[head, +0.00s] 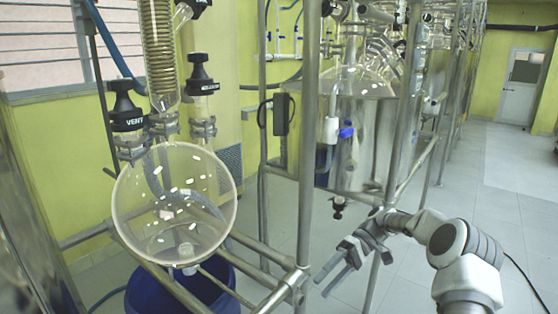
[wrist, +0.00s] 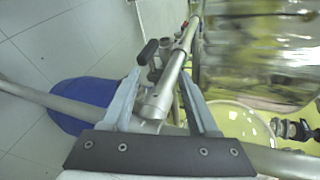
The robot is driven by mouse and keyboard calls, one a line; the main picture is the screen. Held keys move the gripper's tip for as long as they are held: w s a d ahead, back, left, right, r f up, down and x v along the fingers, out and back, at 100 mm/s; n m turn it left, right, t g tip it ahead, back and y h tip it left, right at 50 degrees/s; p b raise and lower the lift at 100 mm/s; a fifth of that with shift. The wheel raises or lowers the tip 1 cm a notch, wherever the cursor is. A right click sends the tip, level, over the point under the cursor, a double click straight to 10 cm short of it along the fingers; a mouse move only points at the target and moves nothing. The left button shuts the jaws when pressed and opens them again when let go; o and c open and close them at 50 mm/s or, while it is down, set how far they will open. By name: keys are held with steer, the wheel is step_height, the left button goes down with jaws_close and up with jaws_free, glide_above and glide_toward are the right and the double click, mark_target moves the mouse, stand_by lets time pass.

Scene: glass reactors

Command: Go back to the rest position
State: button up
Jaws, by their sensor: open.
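My gripper (head: 328,279) is in the lower middle of the head view, to the right of the metal frame's corner clamp, with its fingers pointing down and left. It is open and holds nothing. In the wrist view its two fingers (wrist: 161,82) are spread apart. A metal tube (wrist: 160,98) shows in the gap between them in the picture; I cannot tell whether it lies between the fingers or beyond them. My white and grey arm comes from the lower right of the head view.
A round glass flask (head: 150,215) hangs at left above a blue tub (head: 205,290). A black VENT valve (head: 126,110) sits above the flask. Metal posts and rails (head: 309,140) stand close to my gripper. A larger vessel (head: 362,130) stands behind. Open floor (head: 500,215) lies at right.

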steer(key=s+a+r+m+t+h, duration=0.25)
steer(key=s+r+t+h, duration=0.5)
steer(key=r, duration=0.65)
steer(key=s+d+r+m+t+h, duration=0.2)
steer(key=s+t, duration=0.1)
steer(key=s, duration=0.6)
steer(key=s+d+r+m+t+h, duration=0.15)
steer(key=s+t, duration=0.25)
steer(key=s, duration=0.6)
step_height(320, 180, up, 21)
steer(key=p, duration=2)
steer(key=shift+w+d, duration=0.15)
steer(key=shift+d, duration=0.3)
steer(key=shift+g, duration=0.25)
